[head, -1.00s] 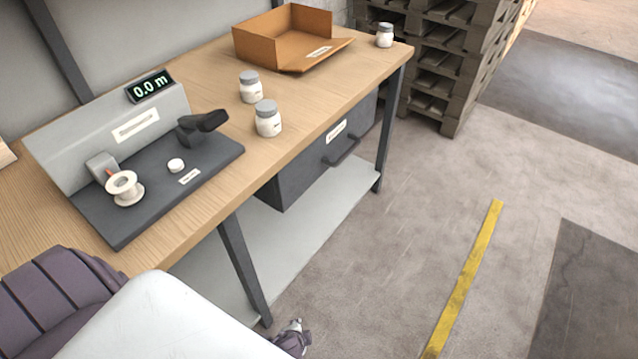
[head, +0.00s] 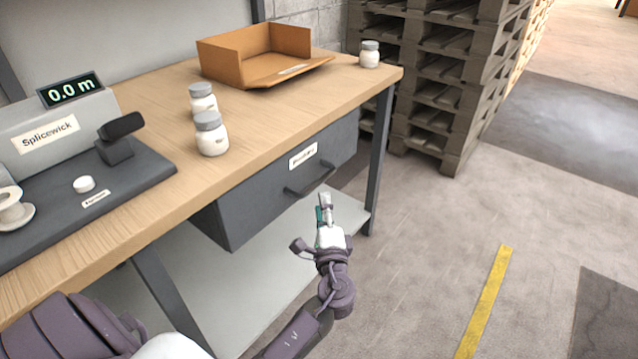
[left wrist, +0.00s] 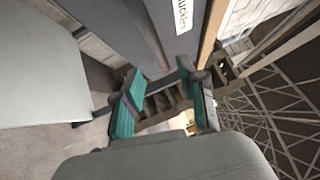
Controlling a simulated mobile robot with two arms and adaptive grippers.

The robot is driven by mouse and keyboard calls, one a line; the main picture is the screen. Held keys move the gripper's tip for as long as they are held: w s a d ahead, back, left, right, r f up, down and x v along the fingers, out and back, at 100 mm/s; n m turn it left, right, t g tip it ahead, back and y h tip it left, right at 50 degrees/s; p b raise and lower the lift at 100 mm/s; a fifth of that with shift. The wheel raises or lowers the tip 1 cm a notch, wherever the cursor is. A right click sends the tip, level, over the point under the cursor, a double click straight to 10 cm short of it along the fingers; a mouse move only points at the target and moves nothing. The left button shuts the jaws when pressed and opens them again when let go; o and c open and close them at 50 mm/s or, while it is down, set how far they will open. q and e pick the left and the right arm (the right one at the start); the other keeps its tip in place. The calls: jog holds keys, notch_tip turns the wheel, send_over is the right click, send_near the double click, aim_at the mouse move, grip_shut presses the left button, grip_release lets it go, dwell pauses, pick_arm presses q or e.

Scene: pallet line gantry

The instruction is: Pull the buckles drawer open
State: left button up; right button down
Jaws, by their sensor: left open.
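The buckles drawer (head: 255,208) is a dark grey box under the wooden bench top, and it looks shut. Its front has a white label and a dark bar handle (head: 311,180). My right gripper is not in view.
On the bench top (head: 160,150) stand two jars (head: 211,136), an open orange-brown box (head: 255,60), a third jar (head: 369,55) and a Splicewick device (head: 60,190). A bench leg (head: 377,160) stands right of the drawer. Pallets (head: 440,90) are stacked behind. Floor on the right is clear.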

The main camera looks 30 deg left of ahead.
aim_at(319, 179)
pick_arm(q)
jog(key=x, duration=0.7)
jog(key=shift+w+a, duration=0.15)
jog(key=shift+w, duration=0.1)
jog(key=shift+w+a, duration=0.35)
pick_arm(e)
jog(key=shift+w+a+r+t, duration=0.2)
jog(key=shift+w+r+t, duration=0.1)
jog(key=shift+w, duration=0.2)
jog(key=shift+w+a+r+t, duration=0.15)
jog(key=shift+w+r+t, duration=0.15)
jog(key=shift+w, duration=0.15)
pick_arm(q)
grip_shut()
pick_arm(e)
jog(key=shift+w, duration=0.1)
